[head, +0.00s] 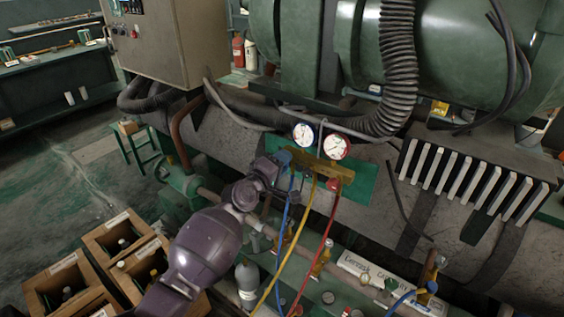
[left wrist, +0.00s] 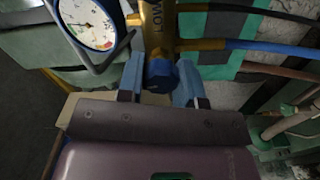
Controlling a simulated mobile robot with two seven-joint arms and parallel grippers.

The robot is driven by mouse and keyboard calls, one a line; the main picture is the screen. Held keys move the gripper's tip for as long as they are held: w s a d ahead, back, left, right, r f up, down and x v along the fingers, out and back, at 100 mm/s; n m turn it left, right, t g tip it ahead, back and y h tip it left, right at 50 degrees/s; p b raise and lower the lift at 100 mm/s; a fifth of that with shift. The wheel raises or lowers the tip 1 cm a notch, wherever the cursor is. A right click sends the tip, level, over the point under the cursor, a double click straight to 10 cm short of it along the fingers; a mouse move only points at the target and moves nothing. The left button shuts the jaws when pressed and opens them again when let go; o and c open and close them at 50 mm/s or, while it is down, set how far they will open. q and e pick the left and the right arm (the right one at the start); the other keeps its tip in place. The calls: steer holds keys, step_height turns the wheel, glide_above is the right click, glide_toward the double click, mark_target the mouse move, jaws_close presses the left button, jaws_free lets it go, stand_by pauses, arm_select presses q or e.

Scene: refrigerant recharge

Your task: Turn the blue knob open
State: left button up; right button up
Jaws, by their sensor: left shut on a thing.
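The brass gauge manifold (head: 325,169) carries two round dials, with a red knob (head: 333,183) at its right end. The blue knob (left wrist: 163,76) sits at the manifold's "LOW" end in the left wrist view. My left gripper (left wrist: 160,84) has its two blue-grey fingers on either side of the knob and is shut on it. In the head view my left gripper (head: 279,160) is at the manifold's left end and hides most of the blue knob. My right gripper is not in view.
Blue (head: 283,225), yellow (head: 298,240) and red (head: 318,255) hoses hang below the manifold, close to my left wrist. A green pipe valve (head: 178,183) is left of my arm. Wooden crates (head: 118,235) with bottles stand at lower left. A ribbed black hose (head: 397,70) hangs above.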

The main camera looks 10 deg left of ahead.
arm_select(q)
steer(key=o, duration=0.9)
steer(key=v, duration=1.1)
